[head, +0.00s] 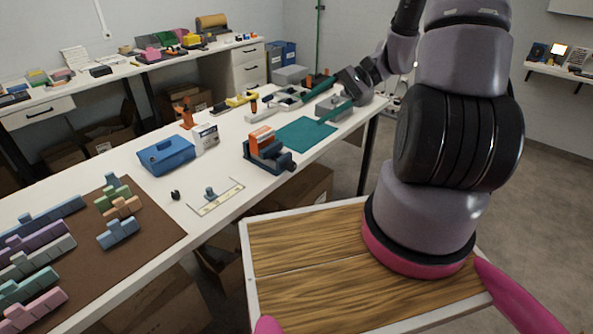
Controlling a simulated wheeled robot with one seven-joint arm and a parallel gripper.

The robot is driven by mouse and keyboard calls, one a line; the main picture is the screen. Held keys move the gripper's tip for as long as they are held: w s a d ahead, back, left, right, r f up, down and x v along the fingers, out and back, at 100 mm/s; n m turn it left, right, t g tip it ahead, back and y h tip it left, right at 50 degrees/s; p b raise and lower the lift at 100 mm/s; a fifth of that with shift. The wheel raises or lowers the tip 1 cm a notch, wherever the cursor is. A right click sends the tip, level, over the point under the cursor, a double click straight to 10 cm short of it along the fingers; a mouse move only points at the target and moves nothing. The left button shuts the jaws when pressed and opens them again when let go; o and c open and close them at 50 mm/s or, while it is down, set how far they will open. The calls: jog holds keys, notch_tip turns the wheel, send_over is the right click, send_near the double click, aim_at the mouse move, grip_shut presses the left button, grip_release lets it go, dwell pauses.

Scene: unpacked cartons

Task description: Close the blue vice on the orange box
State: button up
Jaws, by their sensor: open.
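The blue vice (277,161) stands on the white table near its front edge, in the middle of the head view. Its round dark handle end points to the right. The orange box (262,136) sits upright in the vice, between its jaws; whether the jaws touch it I cannot tell. My gripper (312,111) is behind and to the right of the vice, apart from it. Its two long teal fingers are spread wide and point left, over the table near a teal mat. I see nothing held between them.
A teal mat (305,133) lies right of the vice. A blue case (166,154) and a white box (206,136) stand to its left. A small L-shaped fixture (215,201) lies in front-left. Bare table lies between the case and the vice.

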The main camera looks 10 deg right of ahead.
jog(key=w+d+f+m+t+y, duration=0.1)
jog(key=w+f+m+t+y, duration=0.1)
jog(key=f+m+t, duration=0.45)
jog(key=w+d+f+m+t+y, duration=0.1)
jog(key=d+f+m+t+y, duration=0.15)
jog(key=f, duration=0.65)
jog(key=m+t+h, duration=0.6)
jog(key=m, duration=0.2)
send_near(294, 168)
jog(key=x, duration=0.8)
jog(key=shift+w+a, duration=0.2)
jog(key=shift+w, duration=0.05)
grip_shut()
jog(key=shift+m, duration=0.3)
